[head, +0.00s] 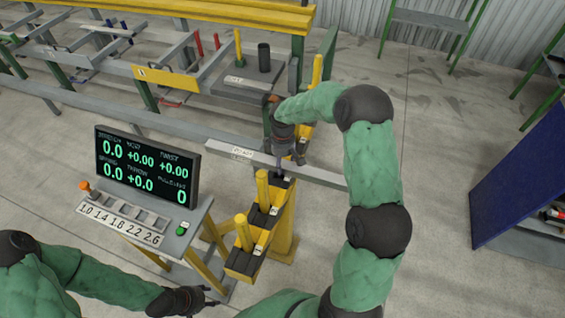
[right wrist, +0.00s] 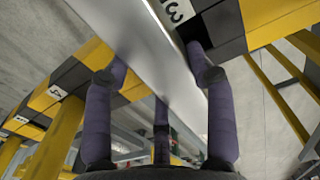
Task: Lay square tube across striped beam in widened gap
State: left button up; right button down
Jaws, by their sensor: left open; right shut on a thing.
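The square tube (head: 322,175) is a long grey bar with a white label near its left end. It lies crosswise over the striped beam (head: 262,222), a yellow and black rail with upright yellow posts. My right gripper (head: 285,163) is shut on the tube near its middle; in the right wrist view its fingers stand on both sides of the tube (right wrist: 150,50). The tube crosses between a near post (head: 262,188) and a far post (head: 316,75). Whether it touches the beam is unclear. My left gripper (head: 200,299) is open and empty at the lower left, away from the tube.
A console with a display (head: 147,165) and a numbered panel stands left of the beam. Behind are a rail frame (head: 100,115) and a grey block (head: 245,85) with a dark cylinder. A blue cabinet (head: 515,180) stands at the right. The floor between is clear.

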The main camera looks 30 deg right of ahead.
aim_at(283, 161)
jog(key=shift+c, duration=2.1)
grip_release()
jog(key=shift+f, duration=0.1)
notch_tip(283, 161, up, 12)
jog(key=p, duration=0.3)
jog(key=shift+r, duration=0.2)
